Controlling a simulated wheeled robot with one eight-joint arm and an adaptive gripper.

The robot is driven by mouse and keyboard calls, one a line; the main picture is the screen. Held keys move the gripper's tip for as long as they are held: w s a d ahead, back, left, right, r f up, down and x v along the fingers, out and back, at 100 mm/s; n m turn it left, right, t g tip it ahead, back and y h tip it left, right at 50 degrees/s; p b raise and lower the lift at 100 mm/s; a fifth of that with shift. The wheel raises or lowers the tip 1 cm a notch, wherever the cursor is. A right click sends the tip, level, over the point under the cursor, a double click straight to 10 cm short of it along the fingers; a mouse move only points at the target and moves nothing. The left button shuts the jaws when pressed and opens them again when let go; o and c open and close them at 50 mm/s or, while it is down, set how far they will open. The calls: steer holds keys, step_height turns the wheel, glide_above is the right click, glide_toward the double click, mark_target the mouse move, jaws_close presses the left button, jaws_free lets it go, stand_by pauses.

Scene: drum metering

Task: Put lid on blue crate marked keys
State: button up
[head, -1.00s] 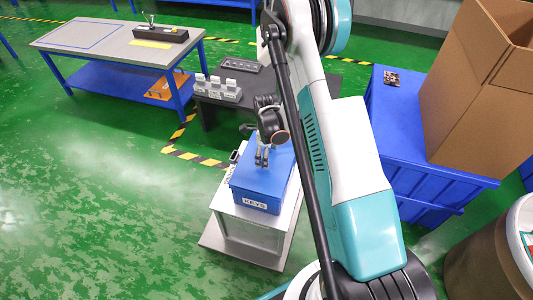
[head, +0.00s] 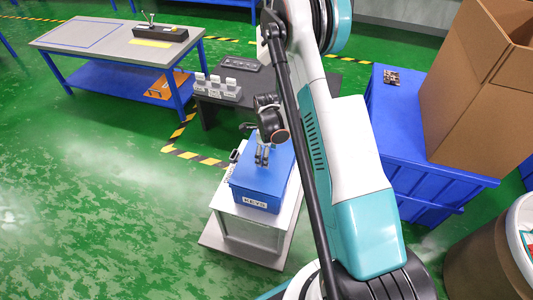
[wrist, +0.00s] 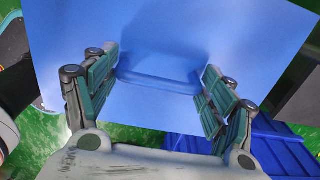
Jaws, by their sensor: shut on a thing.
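The blue crate marked KEYS (head: 256,203) stands on a white cabinet in the middle of the head view. Its blue lid (head: 243,174) lies over its top, and I see no clear gap between them from here. My gripper (head: 262,162) points down over the lid and is shut on the lid's raised grip. In the wrist view the lid (wrist: 160,25) fills the upper middle, with its grip between my two finger pads (wrist: 160,82). The crate's walls are hidden in the wrist view.
The white cabinet (head: 240,232) stands on a pale base. A dark table (head: 275,92) with white blocks is behind it. A grey workbench (head: 100,38) is at back left. A blue bin (head: 400,130) and cardboard box (head: 475,90) are at right. Green floor at left is free.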

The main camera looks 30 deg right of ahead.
steer(key=shift+f, duration=0.55)
stand_by(0.8)
steer(key=o, duration=1.4)
steer(key=shift+r+p, duration=1.6)
steer(key=shift+r, duration=1.95)
